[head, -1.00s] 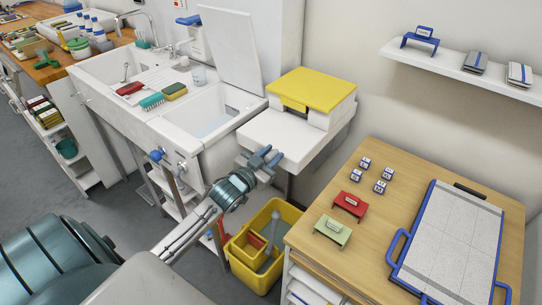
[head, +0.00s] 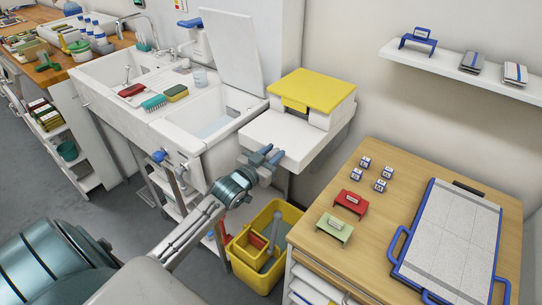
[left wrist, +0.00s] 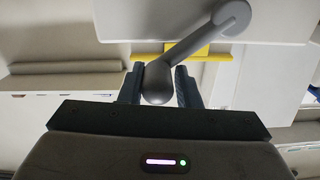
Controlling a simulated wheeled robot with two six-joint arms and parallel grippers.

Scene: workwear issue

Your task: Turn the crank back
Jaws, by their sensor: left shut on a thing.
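A grey crank (left wrist: 192,48) shows in the left wrist view. Its arm slants from a round hub at upper right down to a thick knob between my fingers. My left gripper (left wrist: 158,88) is shut on that knob. In the head view my left gripper (head: 264,157) is at the front of a white unit (head: 275,135) with a yellow lid (head: 313,88). The crank is mostly hidden there behind the fingers. My right gripper is not in view.
A yellow bucket (head: 249,262) stands on the floor below my left arm. A wooden table (head: 385,215) with small signs and a blue-framed board (head: 452,235) is at right. A white sink (head: 160,105) is left of the unit. A wall shelf (head: 455,70) is at upper right.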

